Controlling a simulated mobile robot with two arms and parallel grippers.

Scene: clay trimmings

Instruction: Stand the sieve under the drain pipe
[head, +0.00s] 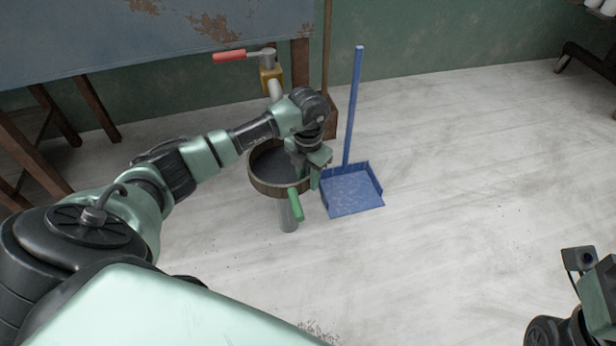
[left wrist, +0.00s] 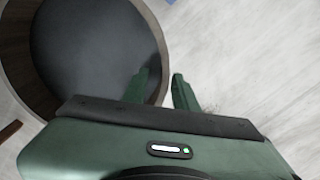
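The sieve (head: 264,187) is a round wooden hoop with a dark mesh, in the middle of the head view. It also fills the upper left of the left wrist view (left wrist: 95,50). My left gripper (head: 305,192) is at its near right rim. In the left wrist view its two green fingers (left wrist: 162,82) straddle the rim, one inside and one outside, close against it. The drain pipe (head: 274,90) hangs under a yellow valve with a red lever, behind the sieve; my arm partly hides it. My right gripper's fingers are outside the head view.
A blue dustpan (head: 352,190) with a tall handle lies just right of the sieve. Wooden legs (head: 98,108) stand at the left under a worn blue-grey panel (head: 150,35). Pale floor is clear to the right.

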